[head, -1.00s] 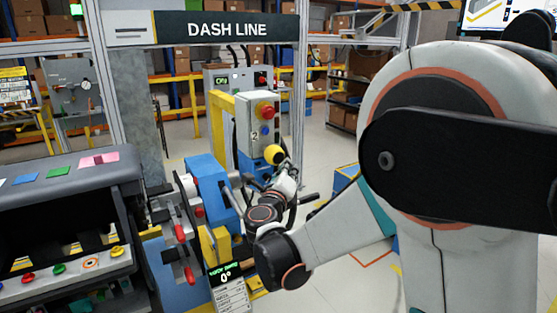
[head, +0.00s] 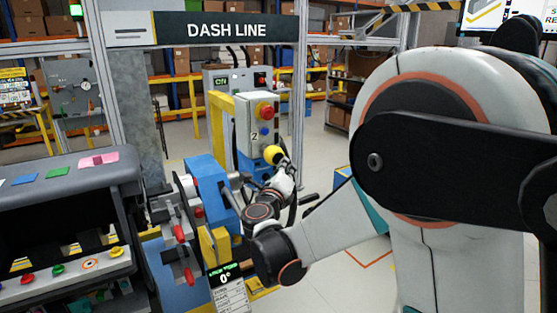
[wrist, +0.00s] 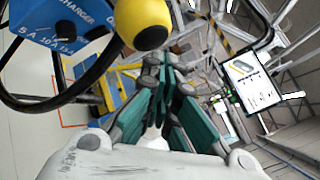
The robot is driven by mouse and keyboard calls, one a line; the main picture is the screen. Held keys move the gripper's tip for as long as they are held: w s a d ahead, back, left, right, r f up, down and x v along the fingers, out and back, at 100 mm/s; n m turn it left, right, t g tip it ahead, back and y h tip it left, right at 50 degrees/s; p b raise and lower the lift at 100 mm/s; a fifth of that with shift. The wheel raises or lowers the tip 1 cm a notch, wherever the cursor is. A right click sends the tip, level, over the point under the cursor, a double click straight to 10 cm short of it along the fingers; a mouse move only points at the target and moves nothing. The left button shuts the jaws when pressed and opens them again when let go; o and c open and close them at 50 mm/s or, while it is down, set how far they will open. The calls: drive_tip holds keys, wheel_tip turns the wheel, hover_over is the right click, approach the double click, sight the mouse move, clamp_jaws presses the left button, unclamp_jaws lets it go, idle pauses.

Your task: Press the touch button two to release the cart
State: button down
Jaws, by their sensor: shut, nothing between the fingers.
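The touch button two is a yellow dome (head: 272,154) at the lower right of a grey control box (head: 257,122) marked 2. The box also carries a red knob (head: 265,110) and a blue button (head: 265,130). The yellow dome (wrist: 142,25) looms large at the top of the wrist view, close to the camera. My gripper (wrist: 168,62) has teal fingers and is shut and empty. In the wrist view its tips point below and right of the dome. Contact cannot be told. In the head view my wrist is just below the dome and the fingertips are hard to make out.
A blue charger (wrist: 65,20) with a black cable lies left in the wrist view. A blue fixture with red-handled clamps (head: 180,233) stands left of my forearm. The dark dashboard module (head: 70,180) fills the left side. A yellow post (head: 217,135) stands beside the box.

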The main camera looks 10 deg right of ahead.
drive_tip(key=shift+w, duration=0.1)
idle(0.6)
drive_tip(key=shift+w+a, duration=0.1)
drive_tip(key=shift+w, duration=0.2)
drive_tip(key=shift+w+a, duration=0.15)
drive_tip(key=shift+w, duration=0.3)
idle(0.7)
drive_tip(key=shift+s, duration=0.1)
drive_tip(key=shift+s+d, duration=0.25)
drive_tip(key=shift+s, duration=0.5)
drive_tip(key=shift+s, duration=0.1)
drive_tip(key=s, duration=0.1)
drive_tip(key=s+d, duration=0.1)
drive_tip(key=s, duration=0.2)
drive_tip(key=shift+s+d, duration=0.25)
drive_tip(key=shift+d, duration=0.05)
idle(0.6)
